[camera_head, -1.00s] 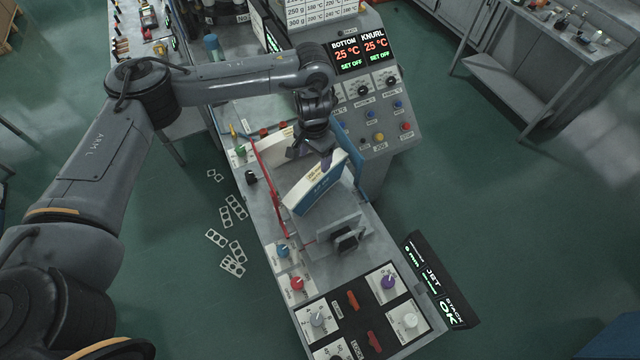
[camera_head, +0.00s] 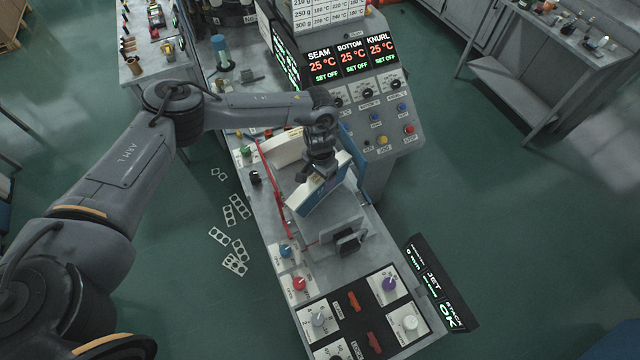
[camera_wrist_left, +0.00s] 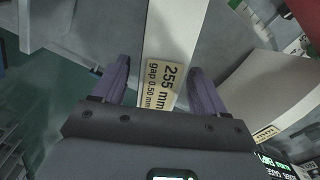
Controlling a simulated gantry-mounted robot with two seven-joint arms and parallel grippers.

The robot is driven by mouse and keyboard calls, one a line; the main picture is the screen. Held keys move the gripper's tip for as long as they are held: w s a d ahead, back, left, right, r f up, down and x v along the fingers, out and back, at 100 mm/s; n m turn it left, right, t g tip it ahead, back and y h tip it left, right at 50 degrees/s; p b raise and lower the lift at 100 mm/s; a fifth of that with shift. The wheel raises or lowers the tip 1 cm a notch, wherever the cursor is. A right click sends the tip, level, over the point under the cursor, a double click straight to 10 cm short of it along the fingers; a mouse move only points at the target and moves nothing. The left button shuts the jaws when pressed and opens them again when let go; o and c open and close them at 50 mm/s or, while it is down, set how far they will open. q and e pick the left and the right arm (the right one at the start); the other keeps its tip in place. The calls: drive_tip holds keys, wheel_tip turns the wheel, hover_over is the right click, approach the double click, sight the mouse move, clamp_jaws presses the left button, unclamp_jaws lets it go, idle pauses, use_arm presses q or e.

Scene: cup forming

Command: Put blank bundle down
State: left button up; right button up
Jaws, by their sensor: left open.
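A blue-and-white block (camera_head: 323,196), which looks like the blank bundle, stands slanted on the grey machine bed in the head view. My left gripper (camera_head: 318,176) is over its upper edge and hides part of it. In the left wrist view my left gripper (camera_wrist_left: 158,85) is open. Its two dark fingers sit on either side of a white strip (camera_wrist_left: 172,30) with a label reading 255 mm, gap 0.50 mm. Whether the fingers touch it, I cannot tell. My right gripper is not in view.
A blue upright plate (camera_head: 354,158) stands just right of the block. A red rail (camera_head: 273,185) runs along its left. A grey bracket (camera_head: 345,240) is in front. Another white block (camera_head: 286,149) lies behind left. Knobs and a control panel (camera_head: 385,95) surround the bed.

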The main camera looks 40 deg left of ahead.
use_arm(q)
drive_tip(key=shift+c, duration=0.4)
clamp_jaws()
drive_tip(key=shift+r, duration=0.1)
